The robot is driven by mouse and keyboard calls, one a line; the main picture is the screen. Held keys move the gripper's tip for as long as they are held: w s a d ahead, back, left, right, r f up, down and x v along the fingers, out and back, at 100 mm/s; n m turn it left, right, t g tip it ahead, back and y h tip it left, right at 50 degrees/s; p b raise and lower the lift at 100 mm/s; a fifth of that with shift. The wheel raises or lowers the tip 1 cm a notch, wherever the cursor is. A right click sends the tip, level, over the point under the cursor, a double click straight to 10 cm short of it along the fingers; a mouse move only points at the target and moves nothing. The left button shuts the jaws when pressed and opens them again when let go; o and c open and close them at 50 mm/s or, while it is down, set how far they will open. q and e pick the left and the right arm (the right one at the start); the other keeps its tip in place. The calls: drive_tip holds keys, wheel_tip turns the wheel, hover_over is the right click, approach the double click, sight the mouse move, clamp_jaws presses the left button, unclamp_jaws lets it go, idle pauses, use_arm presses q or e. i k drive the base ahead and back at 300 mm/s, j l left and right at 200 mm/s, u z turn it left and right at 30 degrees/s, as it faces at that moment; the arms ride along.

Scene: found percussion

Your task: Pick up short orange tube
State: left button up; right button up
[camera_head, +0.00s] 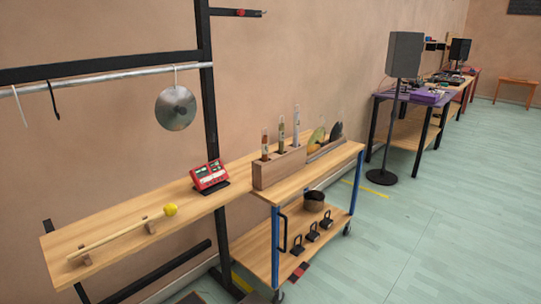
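A wooden rack (272,172) stands on the cart's top and holds three upright tubes in a row. The short tube (265,146) at the near left end looks orange-brown in its lower part. A middle tube (281,135) and a taller pale tube (297,124) stand behind it to the right. The lower ends of the tubes are hidden in the rack. Neither of my grippers is in view.
The wooden cart (336,160) has a lower shelf with several black weights and a dark bucket (314,201). Left of it, a wooden shelf (110,221) carries a red device (209,176) and a yellow-headed mallet (120,233). A metal disc (176,108) hangs above.

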sight(265, 138)
drive_tip(key=i+l, duration=0.25)
drive_tip(key=i, duration=0.2)
drive_tip(key=i+l, duration=0.2)
drive_tip(key=i, duration=0.3)
